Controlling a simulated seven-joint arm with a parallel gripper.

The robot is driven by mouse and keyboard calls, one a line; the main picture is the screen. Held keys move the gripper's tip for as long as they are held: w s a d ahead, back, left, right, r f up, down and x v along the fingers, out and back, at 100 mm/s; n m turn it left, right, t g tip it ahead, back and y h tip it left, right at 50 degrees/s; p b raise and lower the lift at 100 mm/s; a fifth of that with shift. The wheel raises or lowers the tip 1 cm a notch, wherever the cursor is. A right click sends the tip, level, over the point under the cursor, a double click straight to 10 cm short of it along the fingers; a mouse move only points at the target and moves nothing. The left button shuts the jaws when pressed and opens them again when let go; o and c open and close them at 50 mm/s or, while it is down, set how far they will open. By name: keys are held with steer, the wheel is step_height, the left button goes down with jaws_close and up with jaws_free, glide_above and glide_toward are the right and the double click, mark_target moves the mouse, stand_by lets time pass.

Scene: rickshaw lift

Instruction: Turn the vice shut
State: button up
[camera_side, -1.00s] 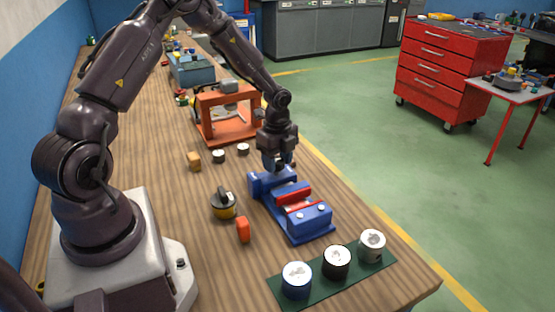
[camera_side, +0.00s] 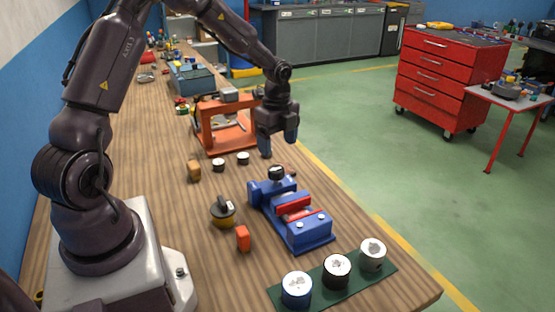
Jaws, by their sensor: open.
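The blue vice (camera_side: 311,229) with red jaw faces (camera_side: 293,207) lies on the wooden bench. The jaw faces look close together, but I cannot tell whether they touch. A round black knob (camera_side: 276,172) stands at its far end, with a small reddish part just to its right. My gripper (camera_side: 279,150) points down above and slightly behind the knob. Its two fingers are spread apart with nothing between them, and it appears clear of the vice.
An orange frame (camera_side: 232,136) stands behind the vice, left of my gripper. A yellow-black round object (camera_side: 222,213) and an orange block (camera_side: 243,238) lie to the left. A green mat (camera_side: 317,291) with three cylinders is in front. The bench edge is close on the right.

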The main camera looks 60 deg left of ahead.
steer(key=shift+r, duration=2.4)
steer(key=s+d+r+n+t, duration=0.5)
steer(key=s+d+r+n, duration=1)
steer(key=s, duration=0.4)
steer(key=shift+s+d+t, duration=0.15)
steer(key=shift+d+t, duration=0.15)
steer(key=shift+d, duration=0.55)
